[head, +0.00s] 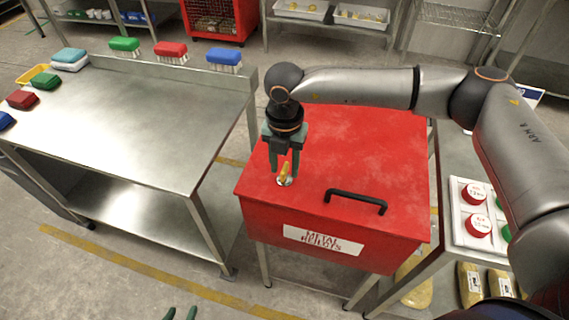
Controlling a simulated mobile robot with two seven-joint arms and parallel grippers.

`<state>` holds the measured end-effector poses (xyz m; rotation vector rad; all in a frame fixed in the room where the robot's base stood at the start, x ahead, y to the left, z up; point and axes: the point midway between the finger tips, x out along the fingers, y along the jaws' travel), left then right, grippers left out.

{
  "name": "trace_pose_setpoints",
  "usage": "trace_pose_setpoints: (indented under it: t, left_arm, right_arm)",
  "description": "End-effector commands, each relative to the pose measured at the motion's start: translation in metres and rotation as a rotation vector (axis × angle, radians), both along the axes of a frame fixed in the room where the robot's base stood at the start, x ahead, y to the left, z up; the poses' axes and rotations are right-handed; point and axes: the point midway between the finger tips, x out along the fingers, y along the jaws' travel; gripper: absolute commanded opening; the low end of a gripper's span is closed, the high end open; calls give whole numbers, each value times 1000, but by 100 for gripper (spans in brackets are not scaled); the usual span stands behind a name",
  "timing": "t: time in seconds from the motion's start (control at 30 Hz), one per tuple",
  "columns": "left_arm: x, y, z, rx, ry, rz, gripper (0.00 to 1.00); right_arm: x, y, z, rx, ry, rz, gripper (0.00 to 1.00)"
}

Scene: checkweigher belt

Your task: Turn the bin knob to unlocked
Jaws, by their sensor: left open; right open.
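The red bin (365,150) has a sign reading METAL REJECTS on its front. Its small knob (284,181), yellow-orange on a pale round base, sits on the lid near the left front. My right gripper (284,172) points down at the knob, open. Its fingertips are right at the knob and partly hide it. I cannot tell whether they touch it, and the knob's setting is too small to read.
A black handle (355,201) stands up from the lid, right of the knob. A steel table (130,115) with several brushes is on the left. A side stand on the right holds a white tray with red-topped jars (477,226). My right arm crosses above the bin's back.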

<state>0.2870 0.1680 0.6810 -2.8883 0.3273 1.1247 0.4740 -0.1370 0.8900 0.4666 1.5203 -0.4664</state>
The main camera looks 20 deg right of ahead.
Motion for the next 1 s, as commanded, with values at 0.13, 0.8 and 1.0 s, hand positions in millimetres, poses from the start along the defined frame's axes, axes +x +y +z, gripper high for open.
trace_pose_setpoints:
  t: [0.13, 0.8, 1.0]
  left_arm:
    - [0, 0, 0, 0, 1, 1, 50]
    - [-1, 1, -1, 1, 5, 1, 50]
    - [-1, 1, -1, 0, 5, 2, 50]
  right_arm:
    - [0, 0, -5, -1, 1, 0, 44]
    - [0, 0, -4, -1, 1, 1, 0]
    - [0, 0, -4, -1, 1, 1, 0]
